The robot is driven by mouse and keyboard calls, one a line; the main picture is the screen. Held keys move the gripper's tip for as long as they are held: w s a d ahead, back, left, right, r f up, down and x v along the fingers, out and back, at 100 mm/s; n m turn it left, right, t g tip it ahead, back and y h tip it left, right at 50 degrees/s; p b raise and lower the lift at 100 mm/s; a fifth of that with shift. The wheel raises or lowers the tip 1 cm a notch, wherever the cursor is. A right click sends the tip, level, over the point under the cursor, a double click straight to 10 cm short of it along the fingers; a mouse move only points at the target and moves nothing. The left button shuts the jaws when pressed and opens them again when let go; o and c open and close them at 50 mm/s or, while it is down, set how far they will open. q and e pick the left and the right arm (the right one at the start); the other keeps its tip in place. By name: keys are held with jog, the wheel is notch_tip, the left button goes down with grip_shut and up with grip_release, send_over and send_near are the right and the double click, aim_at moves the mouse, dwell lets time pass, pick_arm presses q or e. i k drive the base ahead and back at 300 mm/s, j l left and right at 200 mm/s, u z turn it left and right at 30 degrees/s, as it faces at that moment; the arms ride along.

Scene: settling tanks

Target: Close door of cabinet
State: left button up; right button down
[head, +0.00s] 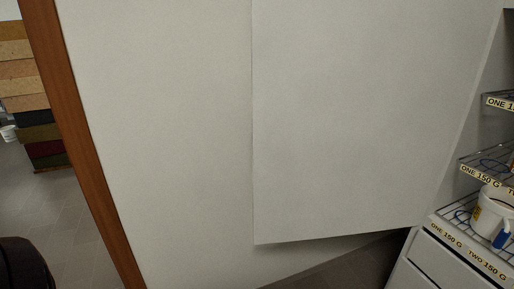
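A large plain pale grey-white panel (360,120) fills the centre and right of the head view. It looks like the cabinet door. Its left edge is upright, and its lower edge slants up to the right and ends above the floor. I see no handle on it, and I cannot tell how far open it stands. The cabinet's inside is not clearly visible. Neither of my grippers is in view.
A white wall (160,110) with a brown edge post (75,140) stands at the left. Wire shelves with yellow labels (478,176), a white container (492,212) and white drawers (440,262) are at the right. Stacked coloured boards (25,95) stand far left. Tiled floor (70,225) shows lower left.

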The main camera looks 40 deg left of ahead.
aim_at(359, 107)
jog(key=j+z, duration=0.1)
jog(key=j, duration=1.65)
